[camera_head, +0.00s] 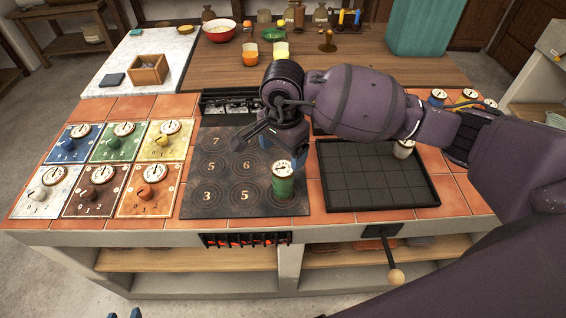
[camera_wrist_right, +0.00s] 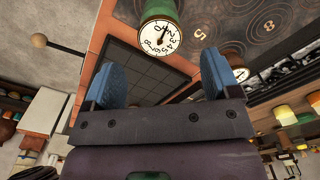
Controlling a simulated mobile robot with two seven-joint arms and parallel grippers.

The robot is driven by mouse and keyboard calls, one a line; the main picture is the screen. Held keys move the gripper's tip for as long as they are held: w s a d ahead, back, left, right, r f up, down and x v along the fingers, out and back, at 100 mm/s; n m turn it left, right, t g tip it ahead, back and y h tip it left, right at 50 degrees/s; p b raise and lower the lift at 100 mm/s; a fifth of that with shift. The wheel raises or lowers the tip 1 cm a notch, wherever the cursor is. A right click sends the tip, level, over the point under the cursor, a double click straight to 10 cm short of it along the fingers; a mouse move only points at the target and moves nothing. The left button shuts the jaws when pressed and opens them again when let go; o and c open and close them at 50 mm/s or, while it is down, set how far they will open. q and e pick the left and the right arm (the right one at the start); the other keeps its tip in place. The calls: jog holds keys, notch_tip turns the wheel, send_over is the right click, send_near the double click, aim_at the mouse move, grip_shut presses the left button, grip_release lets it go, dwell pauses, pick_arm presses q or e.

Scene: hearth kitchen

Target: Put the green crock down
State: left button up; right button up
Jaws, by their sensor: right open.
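The green crock (camera_head: 283,187) has a pale dial on its lid. It stands upright on the dark hob plate (camera_head: 220,205) at its front right corner, right of the number 5. My right gripper (camera_head: 280,150) is just behind and above the crock, open. In the right wrist view, its blue fingers (camera_wrist_right: 163,78) are spread with nothing between them. The crock (camera_wrist_right: 158,10) shows beyond the fingertips, cut off by the top edge. Two small blue tips, probably my left gripper (camera_head: 125,314), show at the bottom edge of the head view.
A black gridded tray (camera_head: 375,180) lies right of the hob plate. Several coloured dial tiles (camera_head: 110,165) lie to the left. A pale dial-topped pot (camera_head: 403,149) stands at the tray's back right, beside my arm. Bowls and cups stand on the wooden counter (camera_head: 215,70) behind.

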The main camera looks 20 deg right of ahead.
jog(key=shift+r, duration=1.95)
jog(key=shift+s, duration=0.15)
